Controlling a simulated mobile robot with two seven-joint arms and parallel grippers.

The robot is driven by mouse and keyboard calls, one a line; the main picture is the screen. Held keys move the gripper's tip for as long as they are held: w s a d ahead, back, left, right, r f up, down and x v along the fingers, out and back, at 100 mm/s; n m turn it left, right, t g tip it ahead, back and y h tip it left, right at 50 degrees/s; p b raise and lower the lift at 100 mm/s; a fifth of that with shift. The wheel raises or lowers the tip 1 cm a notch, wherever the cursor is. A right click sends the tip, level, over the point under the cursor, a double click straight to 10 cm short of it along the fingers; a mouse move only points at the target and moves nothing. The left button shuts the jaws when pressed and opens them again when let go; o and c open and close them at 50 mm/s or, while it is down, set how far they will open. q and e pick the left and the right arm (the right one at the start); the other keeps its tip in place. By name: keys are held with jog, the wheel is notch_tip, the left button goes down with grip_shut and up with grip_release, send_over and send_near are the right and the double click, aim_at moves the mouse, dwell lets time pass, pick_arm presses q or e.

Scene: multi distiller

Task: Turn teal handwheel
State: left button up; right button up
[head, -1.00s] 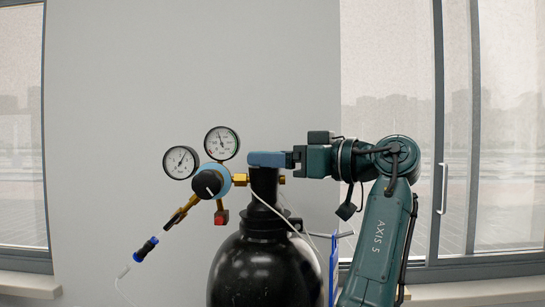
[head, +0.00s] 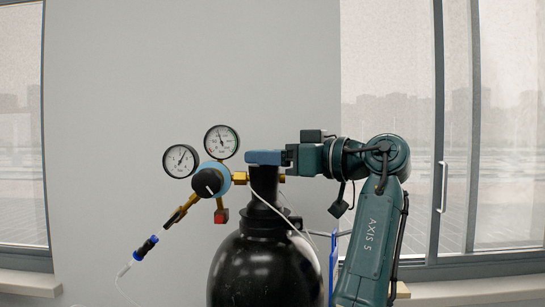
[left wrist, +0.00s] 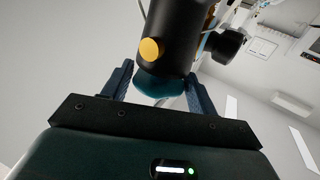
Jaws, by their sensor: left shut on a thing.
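The teal handwheel (left wrist: 158,86) shows in the left wrist view on the end of the black valve neck, between the two blue fingers of my left gripper (left wrist: 160,92). The fingers lie along its opposite sides and are shut on it. In the head view my left gripper (head: 264,158) reaches in level from the right, and its blue finger covers the top of the valve neck (head: 264,182), so the handwheel is hidden there. The neck stands on a big black gas cylinder (head: 265,265). My right gripper is in neither view.
A brass and blue regulator (head: 212,180) with two round gauges (head: 221,142) sticks out left of the neck. A hose with a blue connector (head: 145,248) hangs from it. A blue stand (head: 333,265) is right of the cylinder. The wall above is clear.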

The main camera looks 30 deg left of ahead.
pick_arm(q)
jog(key=shift+f, duration=0.1)
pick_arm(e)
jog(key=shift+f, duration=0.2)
pick_arm(q)
jog(key=shift+s+m+t+b, duration=0.15)
jog(key=shift+m+t+b, duration=0.35)
jog(key=shift+t+b, duration=0.25)
jog(key=m+t+b, duration=0.1)
jog(key=m+t, duration=0.1)
jog(key=t, duration=0.1)
jog(key=shift+s+f+h, duration=0.1)
jog(key=shift+s+h, duration=0.05)
jog(key=shift+h, duration=0.15)
jog(key=m+t+h+b, duration=0.1)
jog(key=m+t, duration=0.1)
jog(key=t, duration=0.1)
jog(key=shift+s+t, duration=0.15)
jog(key=shift+t, duration=0.1)
jog(key=shift+a+m+t+h+b, duration=0.1)
jog(key=shift+m+t+h+b, duration=0.2)
jog(key=shift+m+t+h, duration=0.55)
jog(key=shift+r+t, duration=0.2)
jog(key=shift+t, duration=0.15)
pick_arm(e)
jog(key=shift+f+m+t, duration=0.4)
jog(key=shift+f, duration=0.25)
pick_arm(q)
jog(key=shift+m+t, duration=0.4)
jog(key=shift+m, duration=0.05)
